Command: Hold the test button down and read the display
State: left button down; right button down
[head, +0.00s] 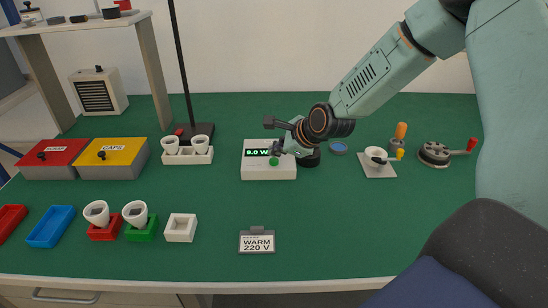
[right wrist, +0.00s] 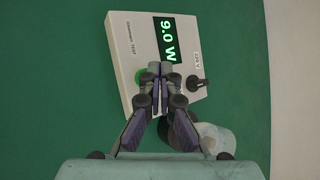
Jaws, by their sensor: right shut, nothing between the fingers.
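The white tester box (head: 268,173) stands mid-table. Its lit display (head: 258,152) reads 9.0 W in green, and the same reading shows sideways in the right wrist view (right wrist: 165,40). The green test button (head: 274,161) is on its front part; in the right wrist view the button (right wrist: 141,76) is partly hidden by my fingers. My right gripper (right wrist: 157,70) is shut and empty, with its fingertips over the box beside the button and display. I cannot tell whether they touch or press the button. My left gripper is not in view.
A black knob (right wrist: 197,83) is on the box. A pale rounded thing (right wrist: 222,138) sits beside it, partly hidden. A card reading WARM 220 V (head: 257,242) stands in front. White cups (head: 135,213) in coloured holders are at left, a hand-crank device (head: 434,153) at right.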

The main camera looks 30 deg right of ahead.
aim_at(276, 161)
jog(key=shift+r, duration=0.15)
jog(key=shift+r+p, duration=2)
jog(key=shift+r, duration=0.5)
